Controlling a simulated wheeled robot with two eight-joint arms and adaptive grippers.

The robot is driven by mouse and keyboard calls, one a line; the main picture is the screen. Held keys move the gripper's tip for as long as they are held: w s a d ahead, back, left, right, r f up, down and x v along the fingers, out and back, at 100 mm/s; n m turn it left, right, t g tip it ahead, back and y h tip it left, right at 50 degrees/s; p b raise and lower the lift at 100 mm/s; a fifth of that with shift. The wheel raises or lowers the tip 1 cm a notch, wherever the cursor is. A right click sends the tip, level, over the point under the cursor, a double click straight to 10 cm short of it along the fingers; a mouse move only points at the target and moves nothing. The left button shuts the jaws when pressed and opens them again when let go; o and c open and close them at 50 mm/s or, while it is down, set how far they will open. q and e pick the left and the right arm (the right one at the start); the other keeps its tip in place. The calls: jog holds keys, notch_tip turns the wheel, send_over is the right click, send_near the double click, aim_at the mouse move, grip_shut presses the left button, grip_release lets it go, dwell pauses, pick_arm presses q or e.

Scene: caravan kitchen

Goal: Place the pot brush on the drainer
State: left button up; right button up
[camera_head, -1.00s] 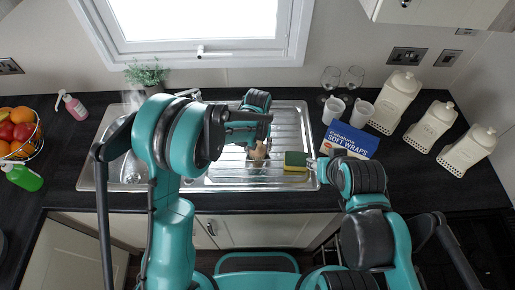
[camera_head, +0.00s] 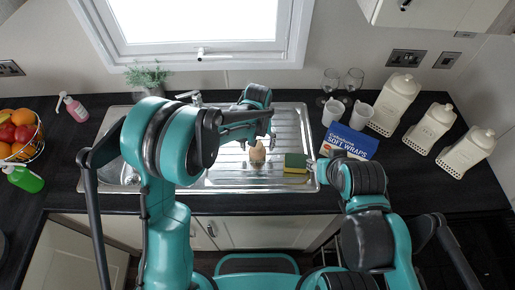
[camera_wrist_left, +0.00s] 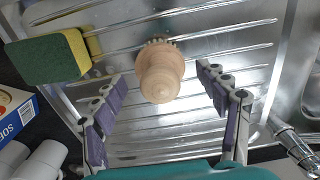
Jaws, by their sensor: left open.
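The wooden pot brush (camera_head: 257,152) stands on the ribbed metal drainer (camera_head: 289,124), left of the sponge. The left wrist view shows the brush (camera_wrist_left: 161,72) from above, with its rounded knob towards me and bristles at its far side. My left gripper (camera_head: 262,139) is open and empty, above and just behind the brush in the head view. In the left wrist view its two fingers (camera_wrist_left: 163,88) are spread wide, with the brush between and beyond them, apart from both. My right gripper (camera_head: 315,168) is at the drainer's right edge; its fingers are mostly hidden by its arm.
A green and yellow sponge (camera_head: 295,162) lies right of the brush. White mugs (camera_head: 333,111), wine glasses (camera_head: 353,80), a soft wraps box (camera_head: 350,141) and cream canisters (camera_head: 397,100) stand at the right. The tap (camera_head: 190,97) and sink are at the left.

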pick_arm(q)
notch_tip(320, 180, up, 9)
jog(key=shift+s+r+p, duration=0.1)
jog(key=shift+r+p, duration=0.05)
jog(key=shift+p, duration=0.5)
jog(key=s+a+r+t, duration=0.3)
jog(key=s+a+r, duration=0.3)
jog(key=a+r, duration=0.25)
jog(key=s+a+t, duration=0.4)
jog(key=s+a, duration=0.6)
jog(key=s, duration=0.1)
jog(key=shift+r, duration=0.25)
notch_tip(320, 180, down, 12)
jog(key=b, duration=1.2)
